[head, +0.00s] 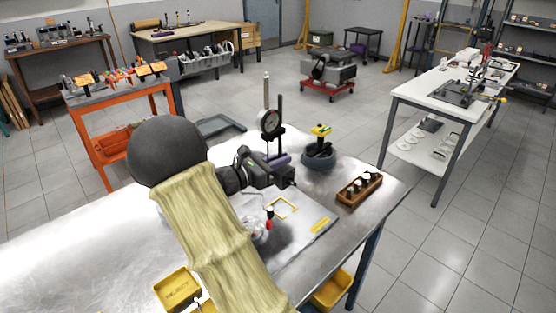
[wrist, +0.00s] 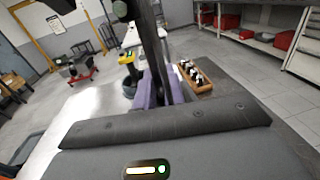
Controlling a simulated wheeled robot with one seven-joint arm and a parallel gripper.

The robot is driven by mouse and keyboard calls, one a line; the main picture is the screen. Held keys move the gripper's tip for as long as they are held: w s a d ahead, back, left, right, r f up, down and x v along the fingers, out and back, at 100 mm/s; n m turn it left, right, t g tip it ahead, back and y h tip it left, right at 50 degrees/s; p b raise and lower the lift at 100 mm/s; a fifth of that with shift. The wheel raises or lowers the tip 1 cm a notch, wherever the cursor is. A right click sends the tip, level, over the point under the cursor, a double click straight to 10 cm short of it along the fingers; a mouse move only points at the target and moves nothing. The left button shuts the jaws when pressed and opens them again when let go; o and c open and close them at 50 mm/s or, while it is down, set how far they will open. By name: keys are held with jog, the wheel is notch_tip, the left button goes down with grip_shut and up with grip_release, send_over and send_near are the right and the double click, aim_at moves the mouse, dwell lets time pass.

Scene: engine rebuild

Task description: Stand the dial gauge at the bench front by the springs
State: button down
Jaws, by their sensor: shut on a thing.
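In the wrist view the dark post (wrist: 152,45) rises between the purple parts (wrist: 157,90). Whether its foot touches the bench is hidden. An orange-brown rack (head: 359,189) holds several small dark pieces with pale tops; I cannot tell whether these are the springs.
A grey mat (head: 308,232) with a yellow square outline (head: 284,208) lies near the bench front. A dark round pot (head: 318,158) with a yellow-topped piece stands right of the gauge. A red-and-black tool (head: 269,216) and a yellow tray (head: 177,288) sit near my arm.

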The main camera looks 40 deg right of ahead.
aim_at(280, 150)
jog(key=shift+s+d+r+p, duration=0.15)
jog(key=shift+r+p, duration=0.25)
jog(key=shift+r, duration=0.3)
jog(key=shift+r+p, duration=0.8)
jog(key=shift+p, duration=0.05)
jog(key=shift+f, duration=0.15)
dwell(0.8)
